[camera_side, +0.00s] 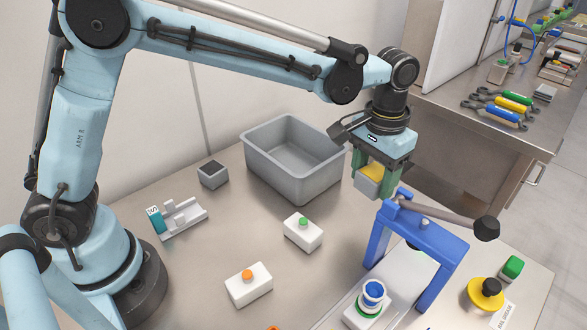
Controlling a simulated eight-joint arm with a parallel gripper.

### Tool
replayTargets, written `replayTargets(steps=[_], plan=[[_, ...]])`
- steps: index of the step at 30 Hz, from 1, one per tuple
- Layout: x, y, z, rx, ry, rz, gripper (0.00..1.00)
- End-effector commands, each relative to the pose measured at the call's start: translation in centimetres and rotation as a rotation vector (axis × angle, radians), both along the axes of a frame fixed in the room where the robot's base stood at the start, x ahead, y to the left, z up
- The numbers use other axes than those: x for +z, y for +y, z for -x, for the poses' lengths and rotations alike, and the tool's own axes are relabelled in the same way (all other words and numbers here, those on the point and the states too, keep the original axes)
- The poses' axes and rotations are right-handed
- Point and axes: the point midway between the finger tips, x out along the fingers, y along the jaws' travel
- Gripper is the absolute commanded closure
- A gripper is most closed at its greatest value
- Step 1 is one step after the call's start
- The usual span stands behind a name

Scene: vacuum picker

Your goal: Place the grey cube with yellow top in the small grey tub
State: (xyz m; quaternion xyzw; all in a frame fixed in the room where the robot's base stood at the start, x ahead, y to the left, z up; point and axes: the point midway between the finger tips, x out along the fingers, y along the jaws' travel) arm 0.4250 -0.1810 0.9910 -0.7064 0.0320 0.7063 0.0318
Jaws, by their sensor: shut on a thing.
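The grey cube with a yellow top (367,187) is held in the air between the fingers of my gripper (374,178). My gripper is shut on it and points down, with a green finger visible on each side. The grey tub (262,171) stands on the steel table at the back, to the left of the cube in the picture. Its open top faces up, and the part of its inside that I see is empty. The cube is outside the tub, past its right end.
A blue frame with a black-knobbed lever (377,235) stands just below and right of the cube. White blocks with a green button (303,234) and an orange button (249,286) lie in front of the tub. A small dark-topped grey box (213,178) sits left of the tub.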

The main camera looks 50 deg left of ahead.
Motion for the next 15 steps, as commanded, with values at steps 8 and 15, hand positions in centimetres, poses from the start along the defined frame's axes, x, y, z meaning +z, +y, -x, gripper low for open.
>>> replayTargets(steps=[8, 15], plan=[[1.6, 6.3, 2.2, 0.053, -0.001, 0.000, 0.72], [2.0, 10.4, 4.6, 0.086, -0.002, 0.000, 0.72]])
